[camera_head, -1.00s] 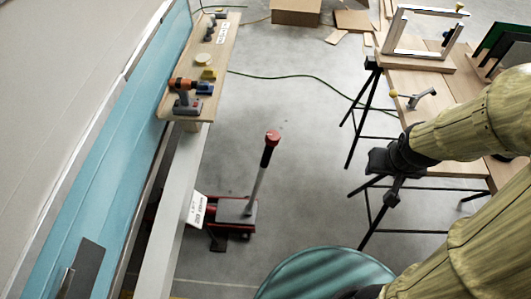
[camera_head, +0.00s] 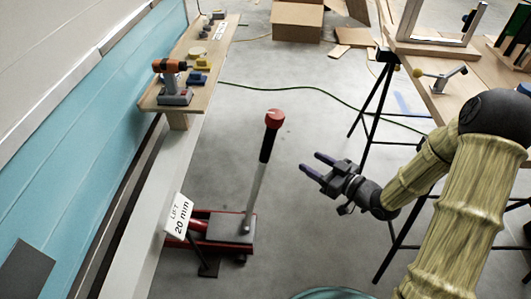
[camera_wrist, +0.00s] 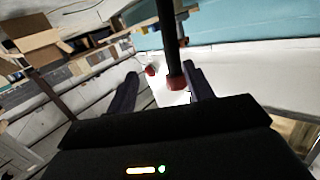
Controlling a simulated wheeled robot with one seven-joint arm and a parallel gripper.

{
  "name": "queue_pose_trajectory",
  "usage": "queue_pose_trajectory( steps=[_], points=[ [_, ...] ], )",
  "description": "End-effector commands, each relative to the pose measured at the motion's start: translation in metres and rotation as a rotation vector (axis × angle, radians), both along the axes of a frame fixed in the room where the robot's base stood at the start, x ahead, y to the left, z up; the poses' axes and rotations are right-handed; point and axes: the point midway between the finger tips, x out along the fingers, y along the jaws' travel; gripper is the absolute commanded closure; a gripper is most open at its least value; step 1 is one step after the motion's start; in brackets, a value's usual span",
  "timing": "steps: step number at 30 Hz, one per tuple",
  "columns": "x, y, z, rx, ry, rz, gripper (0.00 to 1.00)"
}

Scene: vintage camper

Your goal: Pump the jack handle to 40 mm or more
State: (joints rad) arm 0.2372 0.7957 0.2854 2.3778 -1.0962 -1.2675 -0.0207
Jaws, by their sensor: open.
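The red jack (camera_head: 222,228) stands on the floor at lower left in the head view, by the camper's sill. Its handle (camera_head: 258,180) rises nearly upright, with a grey shaft, black grip and red knob (camera_head: 274,118). A white sign (camera_head: 177,216) at the jack reads "LIFT 20 mm". My gripper (camera_head: 311,164) is open and empty, to the right of the handle and apart from it in the head view. In the wrist view, the black grip (camera_wrist: 171,40) and a red end (camera_wrist: 177,83) show between the fingers' directions; their distance is hard to judge.
A wooden shelf (camera_head: 203,60) at left holds an orange drill (camera_head: 172,80) and small items. At right stands a trestle table (camera_head: 465,95) with black legs. A green cable (camera_head: 300,88) crosses the floor. Cardboard boxes (camera_head: 297,20) lie at the back. Floor around the handle is clear.

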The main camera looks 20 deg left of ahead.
Motion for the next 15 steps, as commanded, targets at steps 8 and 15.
queue_pose_trajectory(
  steps=[8, 15],
  points=[
    [-0.0089, 0.0072, -0.0072, 0.132, -0.034, 0.056, 0.48],
    [-0.0086, 0.0076, -0.007, 0.128, -0.033, 0.055, 0.48]
  ],
)
